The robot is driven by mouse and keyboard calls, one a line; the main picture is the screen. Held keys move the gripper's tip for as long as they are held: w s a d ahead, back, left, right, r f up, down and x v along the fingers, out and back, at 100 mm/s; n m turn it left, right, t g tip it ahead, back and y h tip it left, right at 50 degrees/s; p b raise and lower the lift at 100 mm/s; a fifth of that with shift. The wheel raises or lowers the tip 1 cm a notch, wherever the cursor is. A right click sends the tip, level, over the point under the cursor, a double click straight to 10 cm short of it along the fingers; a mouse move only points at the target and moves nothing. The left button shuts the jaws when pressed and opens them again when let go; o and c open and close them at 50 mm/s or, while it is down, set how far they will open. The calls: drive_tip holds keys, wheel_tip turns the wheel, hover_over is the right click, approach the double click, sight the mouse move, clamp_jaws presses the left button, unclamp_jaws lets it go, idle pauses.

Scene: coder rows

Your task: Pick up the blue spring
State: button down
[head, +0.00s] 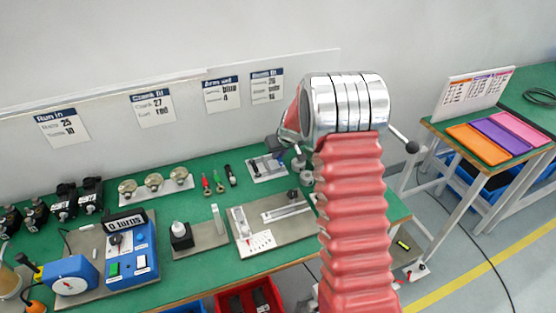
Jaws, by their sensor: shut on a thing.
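I cannot make out a blue spring anywhere in the head view. My arm, a red ribbed sleeve topped by a shiny metal joint, stands in front of the right part of the green bench (200,262). My gripper does not show; the arm hides whatever is behind it. A short rod with a dark knob (411,146) shows just right of the metal joint; I cannot tell what it belongs to.
A plate with a slide (262,238) lies mid-bench. Red (228,302) and blue bins are below the edge. Orange (474,145), purple and pink trays lie on the right table.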

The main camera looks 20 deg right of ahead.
sight(279, 157)
wheel_tip(279, 157, up, 7)
drive_tip(key=shift+r, duration=0.1)
drive_tip(key=shift+a, duration=0.15)
idle(0.6)
drive_tip(key=shift+s+a, duration=0.25)
drive_tip(key=shift+a, duration=0.05)
drive_tip(key=s+a, duration=1.4)
drive_tip(key=s, duration=0.1)
drive_tip(key=shift+a+f, duration=0.25)
drive_tip(key=shift+f, duration=0.1)
drive_tip(key=shift+s, duration=0.15)
